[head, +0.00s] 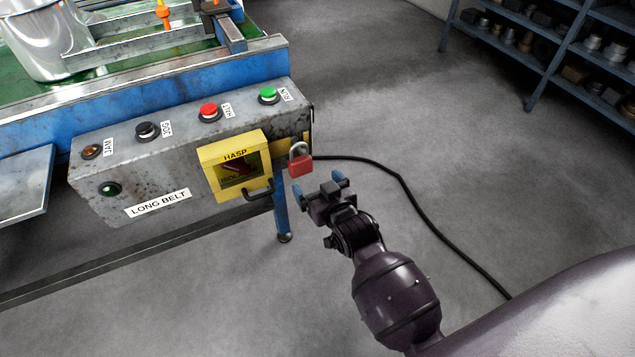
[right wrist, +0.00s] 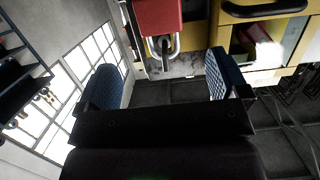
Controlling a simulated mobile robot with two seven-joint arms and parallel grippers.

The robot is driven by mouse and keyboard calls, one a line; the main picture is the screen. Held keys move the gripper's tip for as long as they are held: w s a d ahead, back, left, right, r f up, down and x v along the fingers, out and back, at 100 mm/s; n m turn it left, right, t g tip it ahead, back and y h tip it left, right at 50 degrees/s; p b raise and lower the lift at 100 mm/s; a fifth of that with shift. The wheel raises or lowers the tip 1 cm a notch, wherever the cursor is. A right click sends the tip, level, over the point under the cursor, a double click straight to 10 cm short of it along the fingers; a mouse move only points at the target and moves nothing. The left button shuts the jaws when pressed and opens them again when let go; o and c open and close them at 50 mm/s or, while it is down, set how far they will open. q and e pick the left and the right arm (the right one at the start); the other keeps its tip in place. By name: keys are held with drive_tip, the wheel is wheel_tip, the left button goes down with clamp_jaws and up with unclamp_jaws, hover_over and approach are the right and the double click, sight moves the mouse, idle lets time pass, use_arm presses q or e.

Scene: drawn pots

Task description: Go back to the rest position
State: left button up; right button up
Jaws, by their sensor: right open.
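My right gripper (head: 318,184) is open and empty in the head view, its two blue fingertips spread apart. It is just below and to the right of a red padlock (head: 300,164), which hangs by its silver shackle at the right end of the control box (head: 130,178). The right wrist view shows the same padlock (right wrist: 158,18) above the gap between my open fingers (right wrist: 168,80), with nothing between them. My left gripper is not in view.
A yellow hasp cover (head: 235,144) with a black handle is on the box front, left of the padlock. A black cable (head: 420,205) runs across the floor. Shelves with metal parts (head: 560,50) stand at the upper right. Open floor (head: 480,170) lies right of the box.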

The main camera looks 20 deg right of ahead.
idle(0.5)
use_arm(q)
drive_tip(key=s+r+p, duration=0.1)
drive_tip(key=p, duration=0.3)
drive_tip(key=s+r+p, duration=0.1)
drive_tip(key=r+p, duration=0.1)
drive_tip(key=p, duration=0.2)
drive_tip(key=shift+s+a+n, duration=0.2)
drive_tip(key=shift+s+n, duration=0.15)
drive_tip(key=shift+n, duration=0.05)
use_arm(e)
drive_tip(key=s+d+g, duration=0.2)
drive_tip(key=s+d, duration=0.1)
drive_tip(key=s, duration=1.2)
drive_tip(key=s+d+g, duration=0.2)
drive_tip(key=s+d, duration=0.2)
drive_tip(key=s, duration=1.1)
drive_tip(key=shift+s+f+n+g+h, duration=0.25)
drive_tip(key=shift+f+n+g+h, duration=0.05)
drive_tip(key=shift+n+g, duration=0.1)
drive_tip(key=shift+w+a, duration=0.1)
drive_tip(key=shift+c, duration=0.2)
